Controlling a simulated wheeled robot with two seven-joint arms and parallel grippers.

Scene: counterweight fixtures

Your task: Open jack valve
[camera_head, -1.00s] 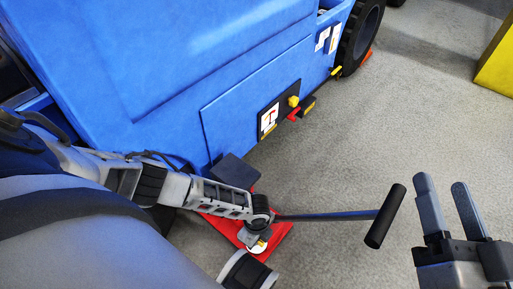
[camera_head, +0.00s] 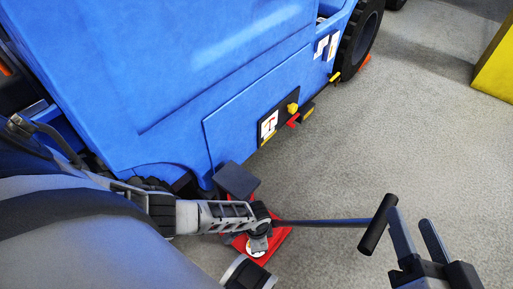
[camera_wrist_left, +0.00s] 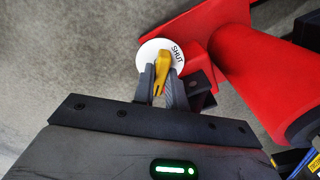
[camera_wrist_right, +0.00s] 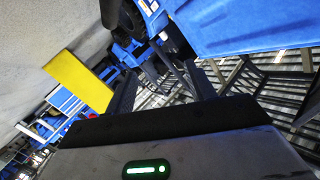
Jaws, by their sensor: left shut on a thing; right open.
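The red jack (camera_head: 276,240) stands on the floor beside the blue vehicle. Its long bar runs right and ends in a black grip (camera_head: 378,225). In the left wrist view the yellow valve lever (camera_wrist_left: 161,68) sits on a white disc (camera_wrist_left: 150,50) marked SHUT. My left gripper (camera_wrist_left: 161,74) is shut on this lever, with one finger on each side. My right gripper (camera_head: 410,216) is open and empty, just right of the black grip, its left finger close to it. I cannot tell whether they touch. The black grip is not clear in the right wrist view.
The blue vehicle (camera_head: 170,80) fills the upper left, with a dark block (camera_head: 236,181) low at its side near the jack. A black tyre (camera_head: 361,35) and a yellow block (camera_head: 497,65) stand farther off. The grey floor between is clear.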

